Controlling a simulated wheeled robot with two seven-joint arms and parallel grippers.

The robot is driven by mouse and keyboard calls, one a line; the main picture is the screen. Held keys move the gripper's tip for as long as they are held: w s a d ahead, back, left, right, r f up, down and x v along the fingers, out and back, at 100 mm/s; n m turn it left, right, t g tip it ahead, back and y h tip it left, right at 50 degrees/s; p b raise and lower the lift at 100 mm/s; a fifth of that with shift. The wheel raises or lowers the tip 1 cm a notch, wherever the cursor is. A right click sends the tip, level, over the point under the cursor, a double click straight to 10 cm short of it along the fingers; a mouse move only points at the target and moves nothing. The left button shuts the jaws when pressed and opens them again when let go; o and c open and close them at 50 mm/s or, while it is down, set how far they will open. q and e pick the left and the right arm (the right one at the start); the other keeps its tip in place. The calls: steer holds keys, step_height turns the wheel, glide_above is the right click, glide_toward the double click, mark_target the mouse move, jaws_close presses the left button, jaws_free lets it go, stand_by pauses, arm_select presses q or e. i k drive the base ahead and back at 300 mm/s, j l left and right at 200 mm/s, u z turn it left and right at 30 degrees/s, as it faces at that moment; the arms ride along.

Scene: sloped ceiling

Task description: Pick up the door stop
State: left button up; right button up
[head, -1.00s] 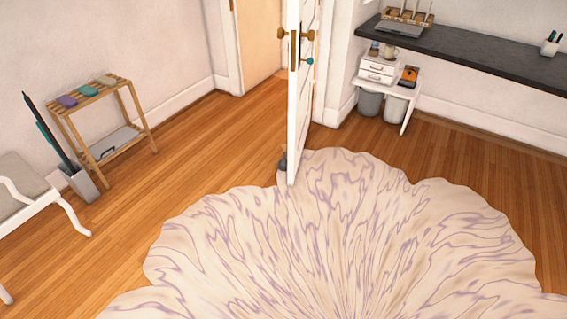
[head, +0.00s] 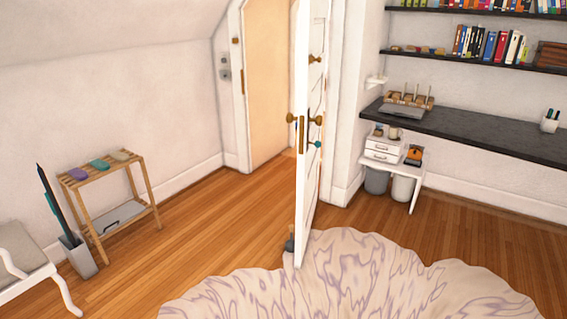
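A small dark grey object, which looks like the door stop (head: 290,243), sits on the floor at the foot of the open white door (head: 308,150). It is against the door's left side, near the rug's far edge. It is small in the picture, and I cannot tell whether it is wedged under the door. The door stands edge-on to me, with brass knobs. Neither of my grippers shows in the head view.
A cream and purple rug (head: 350,275) covers the near floor. Bare wooden floor (head: 190,230) lies left of the door. A wooden rack (head: 110,190), an umbrella holder (head: 78,256) and a white chair (head: 30,265) stand left. A dark desk (head: 470,130) and white side table (head: 395,165) stand right.

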mark_target(289, 246)
steer(key=i+j+u, duration=0.2)
steer(key=i, duration=0.8)
steer(key=i+j+u, duration=0.2)
steer(key=i, duration=0.85)
steer(key=l, duration=0.1)
